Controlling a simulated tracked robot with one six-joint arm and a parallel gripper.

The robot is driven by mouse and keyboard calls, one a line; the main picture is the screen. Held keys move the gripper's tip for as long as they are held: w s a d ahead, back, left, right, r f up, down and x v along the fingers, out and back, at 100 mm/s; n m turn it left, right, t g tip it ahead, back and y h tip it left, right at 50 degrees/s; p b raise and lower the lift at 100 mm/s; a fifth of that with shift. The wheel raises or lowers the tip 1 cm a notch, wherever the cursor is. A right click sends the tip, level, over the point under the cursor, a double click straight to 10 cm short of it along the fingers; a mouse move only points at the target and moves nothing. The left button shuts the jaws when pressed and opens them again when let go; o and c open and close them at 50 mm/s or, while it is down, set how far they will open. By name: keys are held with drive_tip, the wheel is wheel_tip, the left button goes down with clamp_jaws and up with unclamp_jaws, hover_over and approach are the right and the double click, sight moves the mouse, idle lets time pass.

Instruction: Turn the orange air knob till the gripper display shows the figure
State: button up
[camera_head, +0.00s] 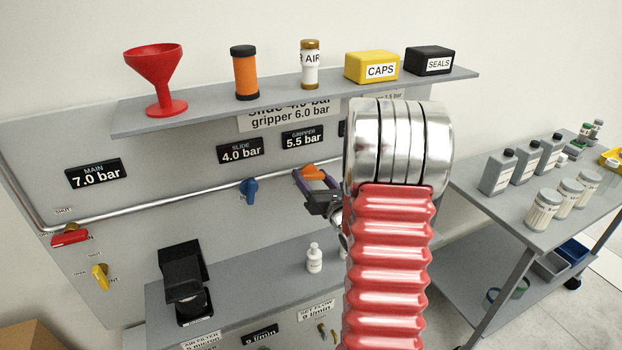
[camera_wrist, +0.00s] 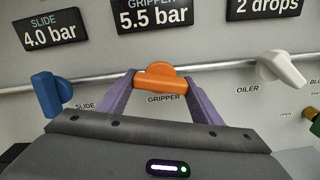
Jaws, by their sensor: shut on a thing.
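The orange air knob (camera_wrist: 160,80) sits on the pipe above the label GRIPPER, and it also shows in the head view (camera_head: 313,172). My gripper (camera_wrist: 158,88) has its two purple fingers on either side of the knob and is shut on it. In the head view my gripper (camera_head: 314,180) reaches the panel from the right, partly behind my arm. The gripper display (camera_wrist: 153,16) reads 5.5 bar, as it does in the head view (camera_head: 302,137). A sign (camera_head: 290,113) under the shelf reads gripper 6.0 bar; its upper line, slide 4.0 bar, is partly hidden by the shelf.
The blue slide knob (camera_wrist: 52,95) is left of the fingers, below the slide display (camera_wrist: 50,34) at 4.0 bar. The white oiler knob (camera_wrist: 283,68) is to the right. The shelf (camera_head: 210,112) juts out above the displays. A bench with a black device (camera_head: 183,272) lies below.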

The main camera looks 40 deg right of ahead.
drive_tip(key=shift+a+f+n, duration=0.15)
drive_tip(key=shift+f+n, duration=0.15)
drive_tip(key=shift+f, duration=0.05)
drive_tip(key=o, duration=1.1)
drive_tip(key=shift+r, duration=0.2)
drive_tip(key=shift+c, duration=0.2)
drive_tip(key=v, duration=1.3)
drive_tip(key=shift+s, duration=0.35)
